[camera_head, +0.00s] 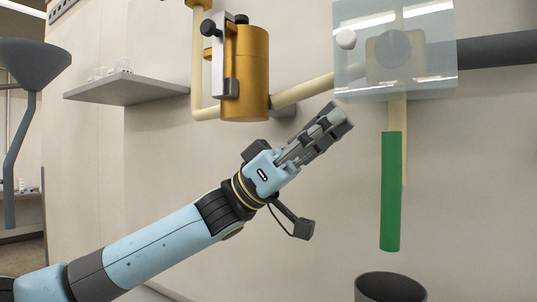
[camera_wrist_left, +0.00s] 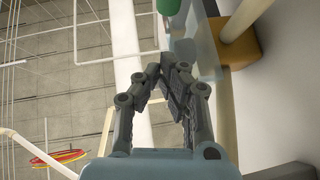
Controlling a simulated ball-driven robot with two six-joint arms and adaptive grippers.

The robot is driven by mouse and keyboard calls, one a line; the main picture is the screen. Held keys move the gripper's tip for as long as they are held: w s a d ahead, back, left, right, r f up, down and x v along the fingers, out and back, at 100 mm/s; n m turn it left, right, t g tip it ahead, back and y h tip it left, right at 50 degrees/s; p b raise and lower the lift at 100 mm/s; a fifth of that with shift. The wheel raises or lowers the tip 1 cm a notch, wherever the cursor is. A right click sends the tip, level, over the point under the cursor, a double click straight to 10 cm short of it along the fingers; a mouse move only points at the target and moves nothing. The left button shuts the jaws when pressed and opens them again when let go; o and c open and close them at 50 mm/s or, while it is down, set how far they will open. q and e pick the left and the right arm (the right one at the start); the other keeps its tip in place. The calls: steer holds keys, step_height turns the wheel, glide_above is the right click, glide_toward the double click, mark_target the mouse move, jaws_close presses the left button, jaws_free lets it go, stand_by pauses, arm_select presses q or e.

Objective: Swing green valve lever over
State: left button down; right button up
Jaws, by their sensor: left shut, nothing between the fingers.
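The green valve lever (camera_head: 391,190) hangs straight down in the head view, below a clear box-like cover (camera_head: 437,75) on the pipework. A bit of green (camera_wrist_left: 168,6) shows at the top edge of the left wrist view. My left gripper (camera_head: 340,117) is shut and empty, to the left of the lever and apart from it, just below the cover's lower left corner. Its fingers (camera_wrist_left: 167,70) meet at the tips in the wrist view. The valve body (camera_head: 392,50) behind the cover is seen only through the clear panel. My right gripper is not in view.
A brass cylinder (camera_head: 247,75) on cream pipes (camera_head: 302,92) stands up and left of my gripper. A grey shelf (camera_head: 125,88) is on the wall at left, and a dark grey funnel (camera_head: 33,62) stands beyond it. A dark bin (camera_head: 390,287) is below the lever.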

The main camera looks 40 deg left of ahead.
arm_select(q)
steer(key=r+b+v, duration=0.1)
steer(key=b+v, duration=0.1)
steer(key=v, duration=0.8)
steer(key=shift+s+a, duration=0.2)
steer(key=shift+a, duration=0.3)
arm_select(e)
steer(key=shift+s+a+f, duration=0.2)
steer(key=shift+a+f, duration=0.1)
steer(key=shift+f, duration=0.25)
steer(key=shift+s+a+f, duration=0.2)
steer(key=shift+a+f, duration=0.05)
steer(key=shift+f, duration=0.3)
arm_select(q)
steer(key=shift+f, duration=0.1)
